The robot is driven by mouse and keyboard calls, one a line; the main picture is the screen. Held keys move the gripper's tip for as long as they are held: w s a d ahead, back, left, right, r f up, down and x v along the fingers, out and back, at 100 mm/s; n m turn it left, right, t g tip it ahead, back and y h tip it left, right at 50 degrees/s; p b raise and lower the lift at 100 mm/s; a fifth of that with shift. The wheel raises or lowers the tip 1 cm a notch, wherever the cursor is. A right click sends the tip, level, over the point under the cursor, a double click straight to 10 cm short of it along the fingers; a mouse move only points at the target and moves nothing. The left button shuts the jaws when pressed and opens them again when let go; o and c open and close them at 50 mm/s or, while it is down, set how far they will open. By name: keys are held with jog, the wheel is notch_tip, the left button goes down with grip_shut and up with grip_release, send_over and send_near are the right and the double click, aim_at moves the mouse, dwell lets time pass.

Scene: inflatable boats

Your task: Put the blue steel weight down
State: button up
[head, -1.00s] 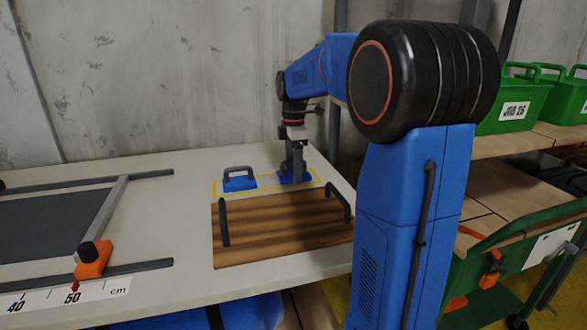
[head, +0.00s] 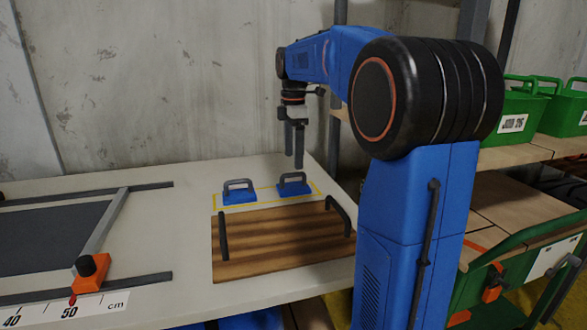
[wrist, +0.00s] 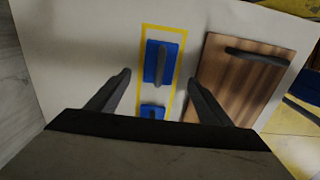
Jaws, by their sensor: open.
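Two blue weights with grey handles stand upright on the table inside a yellow outline (head: 262,204). The right weight (head: 294,189) also shows in the wrist view (wrist: 151,63), its handle between the fingers in the picture. The left weight (head: 239,197) also shows in the wrist view (wrist: 147,109), its lower part hidden by my gripper's body. My gripper (head: 295,160) is open and empty.
A wooden board (head: 270,250) with two dark handles lies just in front of the yellow outline. A dark mat (head: 40,235) with a rail frame and orange slider (head: 90,273) is at left. Green crates (head: 515,115) stand on a shelf at right. The concrete wall is behind.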

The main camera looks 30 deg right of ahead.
jog(key=shift+r, duration=1.3)
